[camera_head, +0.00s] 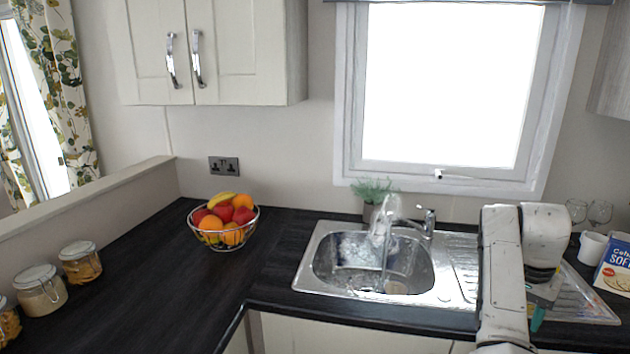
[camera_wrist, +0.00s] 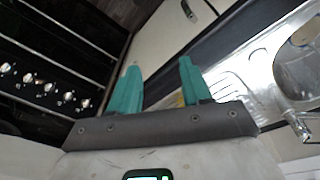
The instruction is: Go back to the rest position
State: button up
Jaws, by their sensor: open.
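My gripper (camera_wrist: 158,68) shows in the wrist view as two teal fingers. They are spread apart with nothing between them. In the head view one teal finger of my gripper (camera_head: 538,318) shows below my white arm, over the front of the counter at the right. The other finger is hidden there. My arm stands in front of the right part of the drainer and hides some of the counter.
A steel sink (camera_head: 330,240) with a tap (camera_head: 429,220) is set in the dark counter (camera_head: 150,290). A fruit bowl (camera_head: 225,235), jars (camera_head: 81,262), a white mug (camera_head: 592,247) and a blue box (camera_head: 615,265) stand on it. The wrist view shows a row of knobs (camera_wrist: 40,87).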

jog(key=s+a+f+n+h, duration=0.1)
jog(key=s+a+f+n, duration=0.1)
jog(key=s+f, duration=0.65)
jog(key=s+a+f+n, duration=0.2)
jog(key=s+a+f, duration=0.1)
jog(key=s+f, duration=0.55)
jog(key=s+a+f+n, duration=0.1)
jog(key=s+a+n, duration=0.1)
jog(key=s+a, duration=0.2)
jog(key=s+a+f+n+y, duration=0.1)
jog(key=s+a, duration=0.3)
jog(key=s, duration=0.6)
jog(key=s+a+f+n+y, duration=0.1)
jog(key=s+a+f+n, duration=0.1)
jog(key=s, duration=0.5)
jog(key=a+n, duration=0.1)
jog(key=a, duration=0.1)
jog(key=shift+s+a+f+t, duration=0.15)
jog(key=shift+s+a+t, duration=0.05)
jog(key=shift+a+t, duration=0.15)
